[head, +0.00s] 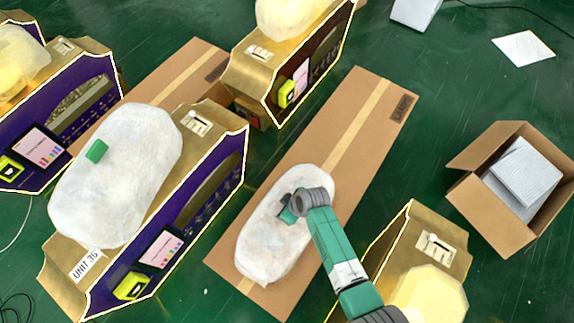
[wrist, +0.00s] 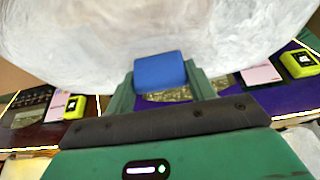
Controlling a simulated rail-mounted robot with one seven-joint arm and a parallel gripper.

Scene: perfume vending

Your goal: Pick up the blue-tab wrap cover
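The blue-tab wrap cover (head: 262,237) is a white, rounded, cloudy-looking wrap over the long cardboard in the middle of the head view. In the wrist view the cover (wrist: 165,35) fills the top, with its blue tab (wrist: 160,72) at its lower edge. My gripper (head: 287,211) reaches the cover from the lower right. In the wrist view my gripper (wrist: 160,76) has a green finger against each side of the blue tab and looks shut on it. In the head view my gripper hides most of the tab. I cannot tell whether the cover is clear of the cardboard.
A purple-fronted machine (head: 190,215) marked UNIT 36 stands left, under a white wrap with a green tab (head: 97,151). Other gold machines stand at the upper left, top and lower right. An open carton (head: 484,205) with white packing is at right. Cardboard (head: 372,108) behind the cover is bare.

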